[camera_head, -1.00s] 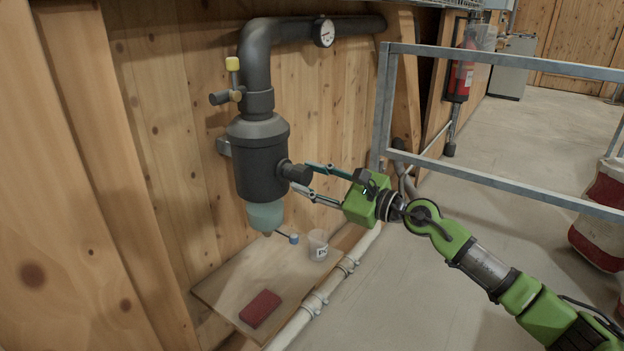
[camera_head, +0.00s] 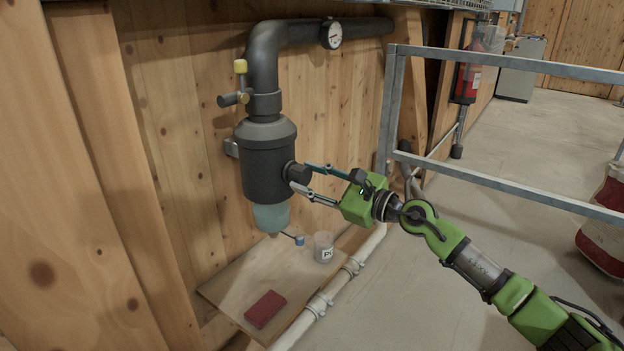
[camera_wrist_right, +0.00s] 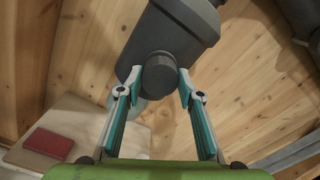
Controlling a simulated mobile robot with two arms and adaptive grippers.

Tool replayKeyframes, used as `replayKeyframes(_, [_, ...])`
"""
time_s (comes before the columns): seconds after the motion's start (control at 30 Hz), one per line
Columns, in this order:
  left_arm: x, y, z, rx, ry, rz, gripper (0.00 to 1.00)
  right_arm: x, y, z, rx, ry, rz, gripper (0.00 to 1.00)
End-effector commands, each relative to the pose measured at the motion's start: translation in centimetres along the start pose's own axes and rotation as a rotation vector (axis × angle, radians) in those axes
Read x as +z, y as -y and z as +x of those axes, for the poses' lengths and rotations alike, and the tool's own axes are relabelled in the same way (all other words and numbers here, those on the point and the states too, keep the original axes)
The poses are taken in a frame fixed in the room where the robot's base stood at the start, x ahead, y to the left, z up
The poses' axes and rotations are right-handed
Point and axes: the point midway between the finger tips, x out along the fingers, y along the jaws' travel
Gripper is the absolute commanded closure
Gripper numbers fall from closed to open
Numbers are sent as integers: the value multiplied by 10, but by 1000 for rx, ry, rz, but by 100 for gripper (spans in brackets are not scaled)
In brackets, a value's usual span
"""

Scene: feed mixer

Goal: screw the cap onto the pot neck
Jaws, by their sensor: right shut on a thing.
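The dark grey pot (camera_head: 266,160) hangs from a thick pipe against the wooden wall, with a teal bowl (camera_head: 271,217) at its lower end. A round dark cap (camera_head: 299,174) is at the neck on the pot's right side. My right gripper (camera_head: 302,178) has its fingertips at this cap. In the right wrist view the cap (camera_wrist_right: 159,73) sits between the two fingertips and covers the neck behind it. The fingers are shut on the cap. How far it is threaded cannot be seen. My left gripper is not in view.
Below the pot, a wooden shelf (camera_head: 240,288) holds a red block (camera_head: 265,309), a labelled clear cup (camera_head: 324,247) and a small blue-ended tool (camera_head: 299,240). A metal railing (camera_head: 500,188) stands at right. A valve with a yellow knob (camera_head: 240,67) is above the pot.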

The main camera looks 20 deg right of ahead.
Motion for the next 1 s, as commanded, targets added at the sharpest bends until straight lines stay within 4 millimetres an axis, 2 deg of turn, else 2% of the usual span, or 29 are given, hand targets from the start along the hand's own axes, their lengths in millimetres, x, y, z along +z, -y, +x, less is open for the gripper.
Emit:
replayKeyframes(0.03, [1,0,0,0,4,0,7,0,0,1,0,0,0,87])
replayKeyframes(0.07, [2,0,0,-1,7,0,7,0,0,1,0,0,0,64])
replayKeyframes(0.13, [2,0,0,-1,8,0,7,0,0,1,0,0,0,47])
replayKeyframes(0.57, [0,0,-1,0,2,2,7,0,0,-5,0,0,0,47])
replayKeyframes(0.67, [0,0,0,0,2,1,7,-2,0,-18,-1,-3,0,47])
replayKeyframes(1.0, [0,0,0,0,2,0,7,-2,-1,-84,1,-4,1,47])
